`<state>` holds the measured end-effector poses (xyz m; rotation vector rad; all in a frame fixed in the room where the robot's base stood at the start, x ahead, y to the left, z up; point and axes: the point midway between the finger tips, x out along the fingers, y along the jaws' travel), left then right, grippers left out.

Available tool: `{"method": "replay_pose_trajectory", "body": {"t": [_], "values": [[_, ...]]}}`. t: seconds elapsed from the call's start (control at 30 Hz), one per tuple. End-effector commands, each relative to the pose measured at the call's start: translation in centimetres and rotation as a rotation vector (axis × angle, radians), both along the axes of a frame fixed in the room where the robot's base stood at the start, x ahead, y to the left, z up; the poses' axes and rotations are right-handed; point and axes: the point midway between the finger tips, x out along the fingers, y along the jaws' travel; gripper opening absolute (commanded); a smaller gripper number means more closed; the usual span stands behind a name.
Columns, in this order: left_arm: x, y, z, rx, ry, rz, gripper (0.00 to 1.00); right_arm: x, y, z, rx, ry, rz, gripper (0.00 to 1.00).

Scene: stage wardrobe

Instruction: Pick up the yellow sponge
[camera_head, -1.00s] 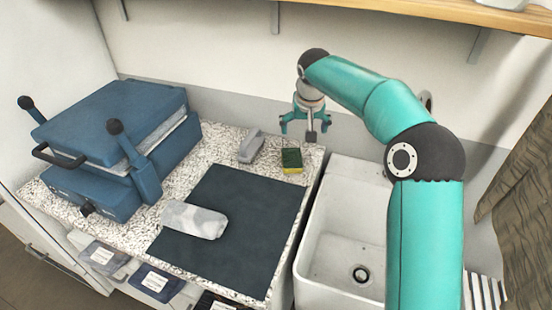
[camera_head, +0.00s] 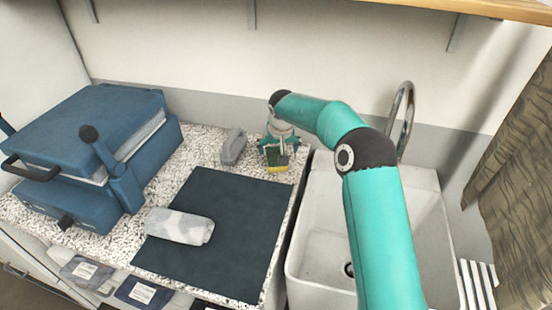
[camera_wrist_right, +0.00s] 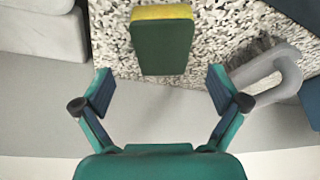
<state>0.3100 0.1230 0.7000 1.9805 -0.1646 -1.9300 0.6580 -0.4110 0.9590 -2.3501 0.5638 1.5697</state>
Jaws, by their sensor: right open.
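The sponge, green on top with a yellow lower layer (camera_head: 279,168), is on the speckled counter near its right edge, close to the sink. It also shows in the right wrist view (camera_wrist_right: 162,40), top centre, with its green face toward the camera. My right gripper (camera_head: 278,153) is directly over the sponge in the head view and partly covers it. In the right wrist view my right gripper (camera_wrist_right: 160,90) is open and empty, with its fingers wide apart and the sponge just beyond their tips. My left gripper is not in view.
A grey handled object (camera_head: 233,146) stands left of the sponge. A dark mat (camera_head: 230,230) with a rolled pale cloth (camera_head: 180,226) lies in front. A blue press-like machine (camera_head: 90,150) is at left. The white sink (camera_head: 310,240) with a tap (camera_head: 405,115) is at right.

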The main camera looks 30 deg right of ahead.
Motion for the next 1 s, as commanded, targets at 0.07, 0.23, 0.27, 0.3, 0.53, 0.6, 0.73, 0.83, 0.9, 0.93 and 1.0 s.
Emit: {"method": "replay_pose_trajectory", "body": {"t": [0.07,0.23,0.27,0.3,0.53,0.6,0.73,0.83,0.9,0.93,1.0], "values": [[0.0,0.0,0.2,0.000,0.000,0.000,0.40,0.1,-0.1,-0.3,0.000,0.000,0.000,0.97],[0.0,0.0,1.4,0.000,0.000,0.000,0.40,0.9,-0.1,-1.9,0.002,0.005,0.001,0.97],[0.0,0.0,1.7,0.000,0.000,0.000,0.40,1.1,-0.2,-2.3,0.001,0.005,0.000,0.97],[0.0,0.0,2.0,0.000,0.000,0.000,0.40,1.3,-0.3,-2.8,0.001,0.005,0.000,0.97],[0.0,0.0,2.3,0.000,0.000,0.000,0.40,2.0,-0.6,-4.8,0.001,0.000,0.000,0.97],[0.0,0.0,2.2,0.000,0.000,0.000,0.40,2.0,-0.7,-4.9,0.001,0.000,0.000,0.97],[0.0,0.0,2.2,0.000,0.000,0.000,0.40,2.0,-0.7,-4.9,0.001,-0.001,-0.001,0.97],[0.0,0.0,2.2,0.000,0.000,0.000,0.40,2.0,-0.7,-4.9,0.001,-0.001,-0.001,0.97],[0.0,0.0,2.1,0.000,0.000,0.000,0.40,2.0,-0.7,-5.0,0.001,0.001,-0.001,0.97],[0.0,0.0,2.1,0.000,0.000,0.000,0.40,2.0,-0.7,-5.0,0.001,0.001,-0.001,0.97],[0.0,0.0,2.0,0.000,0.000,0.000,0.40,1.9,-0.7,-5.0,0.001,0.001,-0.001,0.97]]}}
